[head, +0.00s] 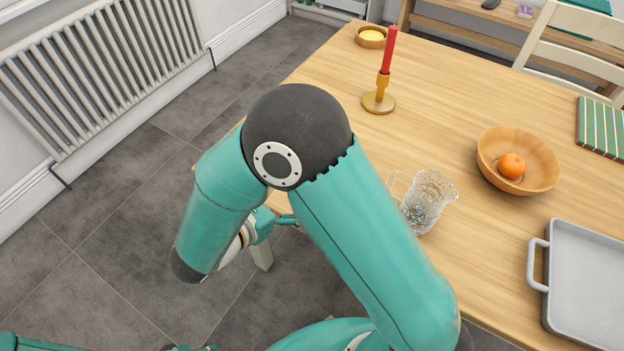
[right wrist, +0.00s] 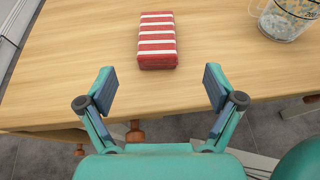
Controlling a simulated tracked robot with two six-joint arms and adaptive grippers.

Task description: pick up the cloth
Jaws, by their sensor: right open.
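A folded red cloth with white stripes (right wrist: 157,42) lies flat on the wooden table near its edge in the right wrist view. My right gripper (right wrist: 160,88) is open and empty. Its two fingers are spread wide on the near side of the red cloth, apart from it. In the head view my right arm hides the red cloth and most of the gripper. A second folded cloth, green with white stripes (head: 602,128), lies at the right of the table in the head view. My left gripper is not in view.
A glass jug (head: 425,200) stands close to the right arm. A wooden bowl with an orange (head: 512,165), a grey tray (head: 588,290), a red candle in a brass holder (head: 380,100) and a small bowl (head: 371,37) are on the table. A radiator (head: 100,75) lines the wall.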

